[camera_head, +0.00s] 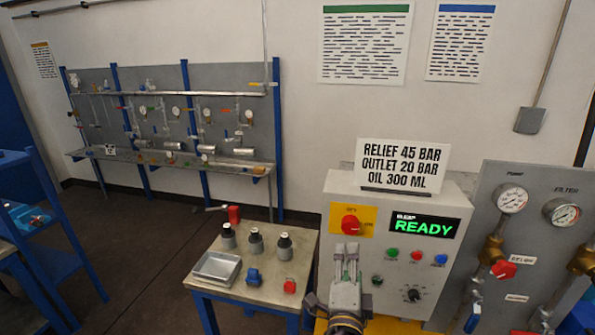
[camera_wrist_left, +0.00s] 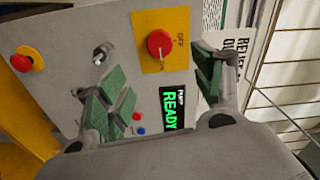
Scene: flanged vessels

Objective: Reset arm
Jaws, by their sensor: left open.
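My left gripper (camera_head: 347,252) is in front of the grey control box (camera_head: 330,240), below its red rotary switch (camera_head: 350,223). Its jaws are apart and nothing is between them. In the left wrist view the green-padded fingers of my left gripper (camera_wrist_left: 163,88) frame the box's front panel. The red switch (camera_wrist_left: 158,43) on its yellow plate shows beyond and between the fingers, apart from them. The display (camera_head: 424,226) glows green and reads READY. My right gripper is in neither view.
A small table (camera_head: 208,285) left of the box carries a metal tray (camera_head: 215,268), several dark bottles and small blue and red parts. A gauge panel (camera_head: 530,215) with valves stands at the right. A wall rack (camera_head: 175,120) is at the back left. Floor (camera_head: 140,240) is clear between.

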